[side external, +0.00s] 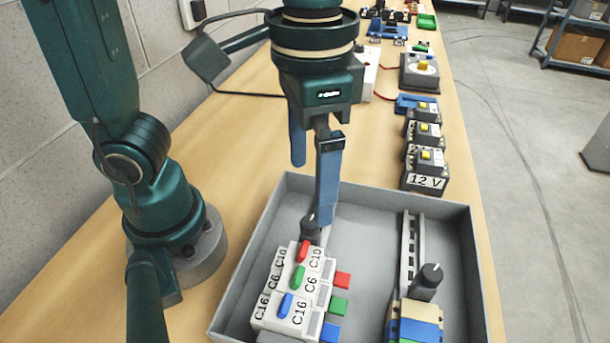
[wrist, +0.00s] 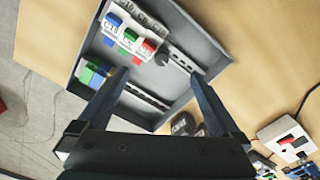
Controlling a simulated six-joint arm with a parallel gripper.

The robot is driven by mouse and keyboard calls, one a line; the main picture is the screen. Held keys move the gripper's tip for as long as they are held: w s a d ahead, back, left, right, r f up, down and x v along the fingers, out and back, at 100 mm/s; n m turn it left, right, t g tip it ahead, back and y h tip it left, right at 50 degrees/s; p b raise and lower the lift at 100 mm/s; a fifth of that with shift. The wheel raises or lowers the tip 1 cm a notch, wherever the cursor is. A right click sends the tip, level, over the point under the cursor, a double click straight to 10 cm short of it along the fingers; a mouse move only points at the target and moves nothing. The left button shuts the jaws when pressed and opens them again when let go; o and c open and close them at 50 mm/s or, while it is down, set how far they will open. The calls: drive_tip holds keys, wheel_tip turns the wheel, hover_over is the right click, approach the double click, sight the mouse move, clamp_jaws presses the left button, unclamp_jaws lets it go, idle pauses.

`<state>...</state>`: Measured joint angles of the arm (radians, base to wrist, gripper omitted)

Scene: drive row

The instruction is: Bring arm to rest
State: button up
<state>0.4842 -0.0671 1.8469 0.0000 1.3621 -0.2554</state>
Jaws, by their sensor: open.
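My gripper (wrist: 165,85) is open and empty in the wrist view, its two long fingers spread over the grey tray. In the side external view the gripper (side external: 312,185) points down above the tray's back left part, near a black knob. The grey tray (side external: 462,240) lies on the wooden bench. Inside it, a row of white breaker modules (side external: 300,285) marked C10, C6 and C16 carries red, green and blue levers. They also show in the wrist view (wrist: 128,36). Whether a fingertip touches the knob cannot be told.
A second rail (side external: 411,245) in the tray holds a black-knobbed part (side external: 428,283) and coloured blocks (side external: 418,325). Several 12 V boxes (side external: 425,170) stand along the bench's right edge behind the tray. A wall runs along the left.

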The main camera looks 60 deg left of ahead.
drive_tip(key=shift+w+a+r, duration=0.2)
drive_tip(key=shift+a+r, duration=0.05)
drive_tip(key=s+a+f+n+t, duration=0.1)
drive_tip(key=a+n+t, duration=0.2)
drive_tip(key=a+t, duration=0.2)
drive_tip(key=a, duration=0.3)
drive_tip(key=shift+a+f, duration=0.2)
drive_tip(key=shift+a, duration=0.05)
drive_tip(key=shift+f, duration=0.35)
drive_tip(key=shift+c, duration=1.2)
drive_tip(key=shift+f, duration=0.1)
drive_tip(key=c, duration=0.4)
drive_tip(key=shift+o, duration=0.2)
drive_tip(key=m+g, duration=0.2)
drive_tip(key=g, duration=0.8)
approach(312, 221)
drive_tip(key=x, duration=0.3)
drive_tip(key=shift+t+y, duration=0.3)
drive_tip(key=shift+x, duration=2.55)
